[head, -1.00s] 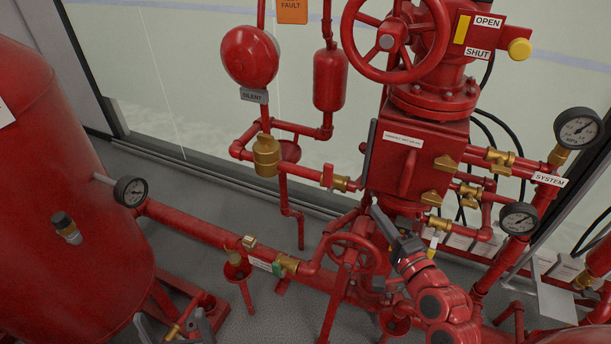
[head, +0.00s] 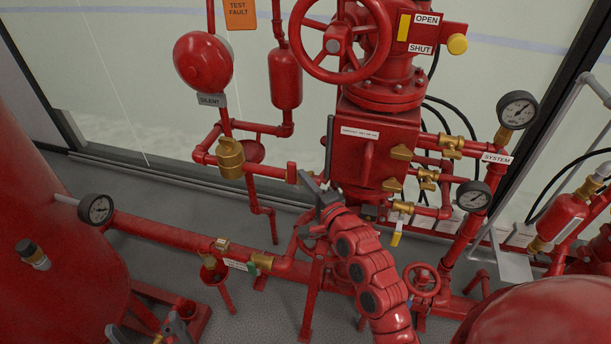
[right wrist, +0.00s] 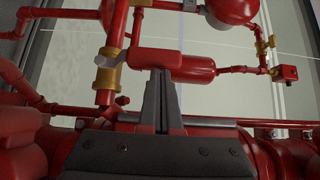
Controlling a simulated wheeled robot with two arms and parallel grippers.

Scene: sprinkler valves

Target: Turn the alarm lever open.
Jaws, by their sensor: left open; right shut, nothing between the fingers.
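My right gripper (head: 313,188) is shut and empty, just right of and below the lever. Its fingertips (right wrist: 162,78) overlap the plate's lower edge; I cannot tell whether they touch. My left gripper (head: 148,333) is open at the bottom left, partly cut off.
The red valve box (head: 375,150) and handwheel (head: 338,45) stand right of the lever. The alarm bell (head: 203,60) and a red cylinder (head: 285,78) are above. A lower pipe (head: 170,236) runs from the tank (head: 50,230). Gauges (head: 473,196) are at right.

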